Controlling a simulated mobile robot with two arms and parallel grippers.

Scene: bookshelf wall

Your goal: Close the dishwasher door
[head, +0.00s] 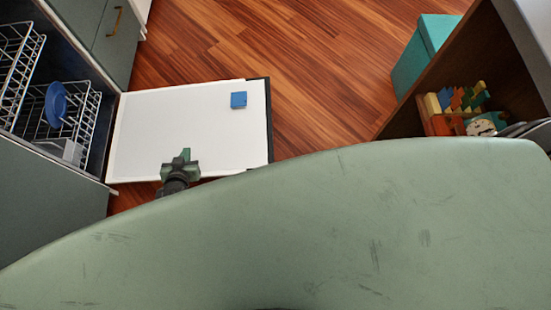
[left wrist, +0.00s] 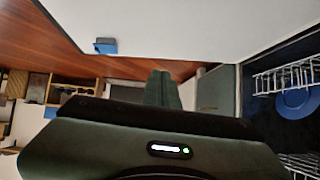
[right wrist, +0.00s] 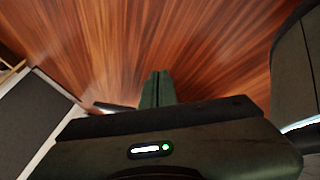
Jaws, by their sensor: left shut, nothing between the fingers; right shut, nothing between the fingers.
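The dishwasher door (head: 150,130) is open and lies about flat, its white inner face up, left of centre in the head view. Its white face also fills the top of the left wrist view (left wrist: 200,30). A small blue block (head: 238,100) is on it near the outer end. My left gripper (head: 180,160) is shut and empty at the door's near long edge; I cannot tell whether it touches. Its fingers show in the left wrist view (left wrist: 163,88). My right gripper (right wrist: 157,88) is shut and empty, with wooden floor beyond; the head view does not show it.
The dishwasher's wire racks (head: 85,125), with a blue plate (head: 56,104), are inside at the left. Wooden floor (head: 310,75) is clear beyond the door. A shelf (head: 425,75) with toys and a teal box (head: 415,62) stands at the right.

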